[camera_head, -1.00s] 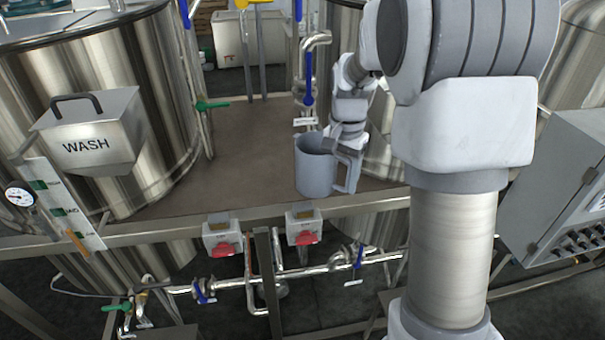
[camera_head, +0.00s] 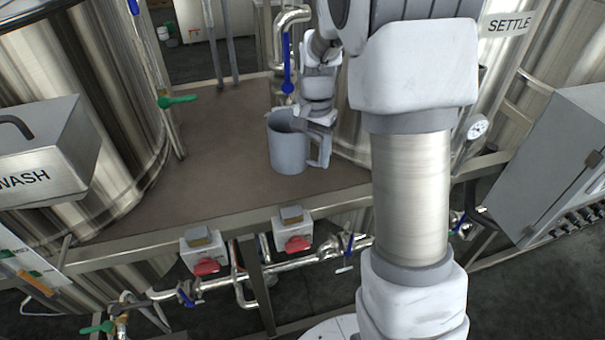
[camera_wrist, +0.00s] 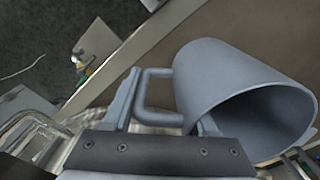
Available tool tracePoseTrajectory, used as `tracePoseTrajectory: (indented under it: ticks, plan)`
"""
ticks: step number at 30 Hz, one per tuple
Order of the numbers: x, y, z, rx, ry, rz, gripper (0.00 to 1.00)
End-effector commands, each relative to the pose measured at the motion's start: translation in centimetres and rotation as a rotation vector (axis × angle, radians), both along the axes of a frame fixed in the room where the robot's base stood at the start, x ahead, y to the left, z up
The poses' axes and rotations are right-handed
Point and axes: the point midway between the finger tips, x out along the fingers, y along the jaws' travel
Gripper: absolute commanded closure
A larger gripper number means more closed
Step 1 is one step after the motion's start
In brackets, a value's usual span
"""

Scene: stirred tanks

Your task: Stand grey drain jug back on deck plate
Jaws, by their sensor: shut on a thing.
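The grey drain jug (camera_head: 287,150) is upright over the brown deck plate (camera_head: 210,185) in the head view, a little in from the front edge. I cannot tell whether its base touches the plate. My gripper (camera_head: 320,137) is at the jug's right side, shut on its handle. In the wrist view, the jug (camera_wrist: 225,85) fills the right side with its open mouth toward the lower right. Its handle (camera_wrist: 150,95) lies between the fingers of my gripper (camera_wrist: 165,115).
A pipe with a blue-handled valve (camera_head: 288,72) stands close behind the jug. The WASH tank (camera_head: 75,110) is on the left; a steel tank is behind my arm. Two red-knobbed switch boxes (camera_head: 205,252) (camera_head: 292,232) hang below the front edge. The plate left of the jug is clear.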

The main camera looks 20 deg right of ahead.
Motion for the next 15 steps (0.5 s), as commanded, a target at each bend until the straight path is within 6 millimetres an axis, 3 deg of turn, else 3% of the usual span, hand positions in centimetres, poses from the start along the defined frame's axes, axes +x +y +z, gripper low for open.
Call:
tracePoseTrajectory:
  ticks: [3,15]
  plan:
    - [-0.1,0.0,-2.1,0.0,0.003,0.0,1.0]
    - [0.0,0.0,-6.7,0.001,0.001,-0.001,1.0]
